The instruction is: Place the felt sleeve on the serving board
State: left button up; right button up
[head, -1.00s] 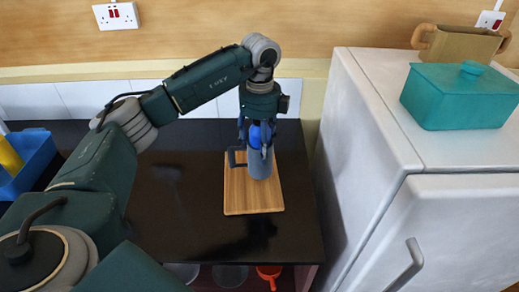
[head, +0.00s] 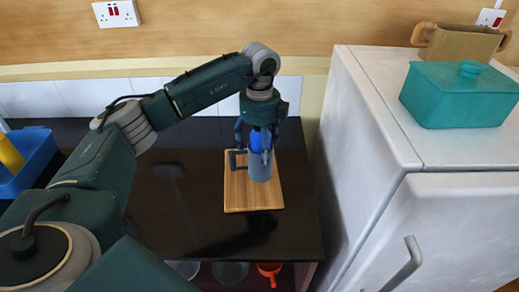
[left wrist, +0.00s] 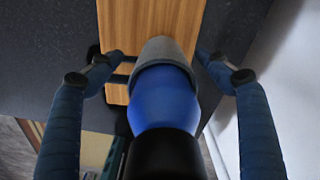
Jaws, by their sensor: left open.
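The grey felt sleeve (head: 260,170) stands on the wooden serving board (head: 238,198), with a dark handle-like loop at its left. A blue bottle-like thing (head: 256,142) sits in the sleeve. My left gripper (head: 256,148) is above the board with its fingers open around the blue thing and the sleeve's top. In the left wrist view the fingers (left wrist: 160,58) are spread on both sides of the sleeve (left wrist: 165,52), with gaps. The blue thing (left wrist: 163,100) has a black top there. The sleeve's underside is hidden. My right gripper is not in view.
The board lies on a dark counter (head: 180,215) with clear room to its left. A white fridge-like cabinet (head: 365,130) stands close on the right, carrying a teal lidded box (head: 460,97). A blue bin (head: 30,165) is at the far left.

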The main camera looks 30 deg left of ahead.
pick_arm(q)
jog(key=shift+r, duration=0.4)
notch_tip(320, 180, up, 10)
jog(key=b, duration=0.2)
jog(key=shift+b, duration=0.35)
jog(key=shift+r, duration=0.7)
jog(key=shift+f, duration=0.1)
